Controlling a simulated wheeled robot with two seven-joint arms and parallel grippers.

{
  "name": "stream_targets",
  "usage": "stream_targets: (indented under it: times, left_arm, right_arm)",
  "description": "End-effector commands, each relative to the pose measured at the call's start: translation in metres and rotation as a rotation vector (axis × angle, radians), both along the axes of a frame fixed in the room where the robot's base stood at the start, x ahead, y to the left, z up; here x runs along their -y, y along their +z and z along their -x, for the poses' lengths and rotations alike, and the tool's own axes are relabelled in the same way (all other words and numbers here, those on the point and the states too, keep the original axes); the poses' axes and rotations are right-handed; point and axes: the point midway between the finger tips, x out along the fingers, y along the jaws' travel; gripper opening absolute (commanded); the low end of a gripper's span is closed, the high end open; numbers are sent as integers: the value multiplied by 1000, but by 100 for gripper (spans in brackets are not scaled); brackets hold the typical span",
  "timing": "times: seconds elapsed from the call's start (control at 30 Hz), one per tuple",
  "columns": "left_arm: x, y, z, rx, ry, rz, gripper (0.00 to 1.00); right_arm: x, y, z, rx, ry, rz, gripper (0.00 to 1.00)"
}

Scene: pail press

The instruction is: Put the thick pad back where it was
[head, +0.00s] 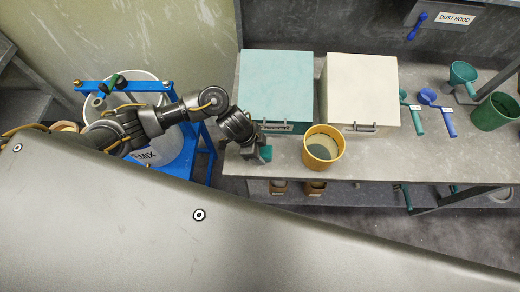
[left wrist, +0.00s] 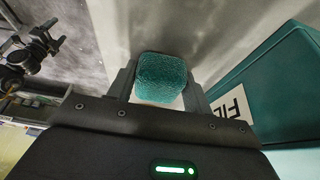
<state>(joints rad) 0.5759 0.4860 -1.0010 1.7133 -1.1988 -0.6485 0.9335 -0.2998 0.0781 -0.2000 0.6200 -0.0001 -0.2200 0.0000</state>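My left gripper (head: 259,154) is at the front edge of the bench, just in front of the teal box and left of the yellow pail (head: 323,148). It is shut on a teal, rough-surfaced thick pad (left wrist: 160,78), which sits between its two fingers in the left wrist view. In the head view only a small part of the pad (head: 265,153) shows beside the fingers. The pail is upright and open, with something grey-green inside. A dark jointed arm shows at the left of the wrist view; its gripper's state is unclear.
A teal box (head: 277,85) and a cream box (head: 360,85) stand behind on the grey bench (head: 440,165). Scoops (head: 462,74) and a green pail (head: 495,112) are at the right. A white MIX bucket (head: 165,148) stands in a blue frame at left. The bench right of the yellow pail is clear.

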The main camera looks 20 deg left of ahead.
Motion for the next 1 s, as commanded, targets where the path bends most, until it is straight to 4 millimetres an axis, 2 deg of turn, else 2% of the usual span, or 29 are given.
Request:
stream_targets:
  times: [0.03,0.17,0.43,0.57,1.0]
  left_arm:
    - [0,0,0,0,0,0,56]
    - [0,0,0,0,0,0,71]
    - [0,2,0,0,0,0,71]
    - [-2,11,0,2,-1,1,71]
    - [-35,92,8,4,-3,-1,71]
  right_arm:
    - [0,0,0,0,0,0,71]
    - [0,0,0,0,0,0,71]
    - [1,1,0,0,0,0,71]
    - [1,3,0,0,1,1,71]
    - [3,12,0,0,1,3,71]
